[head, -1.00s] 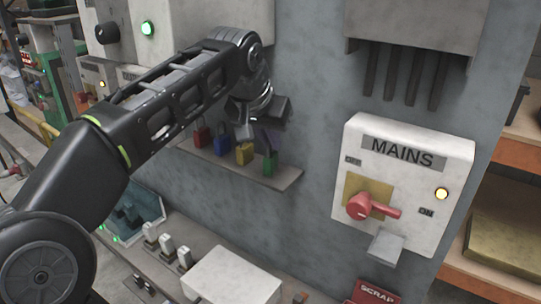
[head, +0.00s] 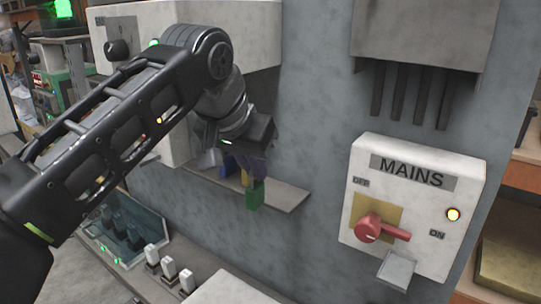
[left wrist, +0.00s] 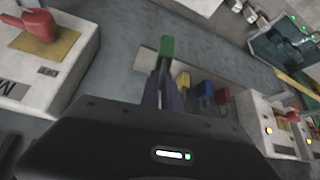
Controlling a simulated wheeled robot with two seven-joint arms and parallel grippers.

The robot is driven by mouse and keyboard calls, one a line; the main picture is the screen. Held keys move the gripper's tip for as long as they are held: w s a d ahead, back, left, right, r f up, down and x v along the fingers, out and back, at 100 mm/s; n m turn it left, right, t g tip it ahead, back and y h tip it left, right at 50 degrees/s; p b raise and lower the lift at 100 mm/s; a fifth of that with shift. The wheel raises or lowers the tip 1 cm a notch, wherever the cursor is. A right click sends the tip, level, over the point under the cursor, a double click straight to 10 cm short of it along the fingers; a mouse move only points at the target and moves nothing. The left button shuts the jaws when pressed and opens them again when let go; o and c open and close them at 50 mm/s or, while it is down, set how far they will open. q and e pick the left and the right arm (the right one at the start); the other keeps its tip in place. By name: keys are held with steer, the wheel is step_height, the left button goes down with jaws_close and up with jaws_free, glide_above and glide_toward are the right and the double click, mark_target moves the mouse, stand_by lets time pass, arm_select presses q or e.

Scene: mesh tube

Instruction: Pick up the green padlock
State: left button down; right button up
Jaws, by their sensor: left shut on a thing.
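The green padlock (head: 256,194) hangs at the front edge of the grey shelf (head: 287,197) in the head view. My left gripper (head: 252,170) is shut on it from above. In the left wrist view the green padlock (left wrist: 167,50) shows at the tips of my purple left fingers (left wrist: 164,80). Its shackle is hidden between the fingers. I cannot tell whether the padlock still touches the shelf. My right gripper is in no view.
A yellow padlock (left wrist: 183,80), a blue padlock (left wrist: 204,90) and a red padlock (left wrist: 222,97) stand close beside the held one. The MAINS box (head: 413,205) with its red handle (head: 370,229) is to the right. Bare grey wall lies between.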

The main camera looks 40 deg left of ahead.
arm_select(q)
steer(key=s+d+p, duration=0.1)
steer(key=s, duration=0.7)
steer(key=shift+d+p, duration=0.35)
steer(key=shift+w, duration=0.1)
